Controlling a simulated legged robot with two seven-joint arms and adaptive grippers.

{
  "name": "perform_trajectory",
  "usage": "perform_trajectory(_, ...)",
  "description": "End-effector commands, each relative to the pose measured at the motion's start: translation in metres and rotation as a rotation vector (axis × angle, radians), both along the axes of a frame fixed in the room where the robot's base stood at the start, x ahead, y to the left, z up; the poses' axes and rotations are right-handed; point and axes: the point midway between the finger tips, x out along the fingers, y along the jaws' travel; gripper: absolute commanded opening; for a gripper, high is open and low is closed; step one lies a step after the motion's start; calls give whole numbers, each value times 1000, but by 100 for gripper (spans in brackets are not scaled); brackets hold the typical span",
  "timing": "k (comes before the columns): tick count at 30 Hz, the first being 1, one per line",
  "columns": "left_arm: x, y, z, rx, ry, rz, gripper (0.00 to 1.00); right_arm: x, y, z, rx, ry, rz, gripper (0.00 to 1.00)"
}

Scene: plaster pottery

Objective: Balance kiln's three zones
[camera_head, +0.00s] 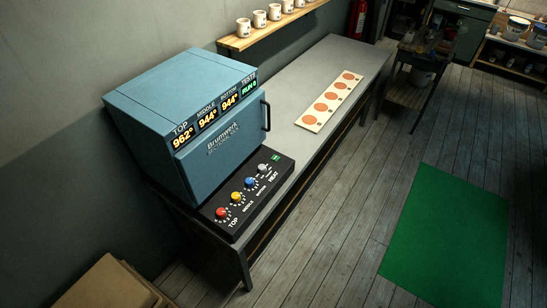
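The blue kiln (185,110) stands on the near left end of a long grey table (345,65). Its displays (208,116) read TOP 962°, MIDDLE 944° and BOTTOM 944°, with TESTS RUN and what looks like 0 beside them. The kiln door (225,150) is shut, with a dark vertical handle (265,115). A black control panel (235,205) lies in front, with a red TOP knob (221,213), a yellow MIDDLE knob (236,197), a blue BOTTOM knob (250,182), a pale HEAT knob (263,168) and a green button (276,157). Neither of my grippers is in view.
A cream board (313,118) with several orange discs lies on the table beyond the kiln. A wooden shelf (275,30) holds several white cups on the wall. A green mat (450,235) lies on the open wooden floor. Cardboard boxes (110,285) stand at the lower left.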

Motion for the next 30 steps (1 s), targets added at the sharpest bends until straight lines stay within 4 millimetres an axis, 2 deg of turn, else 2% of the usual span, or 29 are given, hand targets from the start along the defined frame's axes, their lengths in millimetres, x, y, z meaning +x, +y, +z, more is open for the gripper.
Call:
perform_trajectory(11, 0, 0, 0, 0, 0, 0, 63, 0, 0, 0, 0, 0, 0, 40)
perform_trajectory(12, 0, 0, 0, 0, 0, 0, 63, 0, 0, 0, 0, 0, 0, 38)
perform_trajectory(15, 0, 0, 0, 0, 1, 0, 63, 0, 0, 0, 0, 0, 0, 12)
perform_trajectory(17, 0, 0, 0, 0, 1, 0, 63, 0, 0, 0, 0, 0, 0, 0)
perform_trajectory(30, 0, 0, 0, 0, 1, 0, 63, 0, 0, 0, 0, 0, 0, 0)
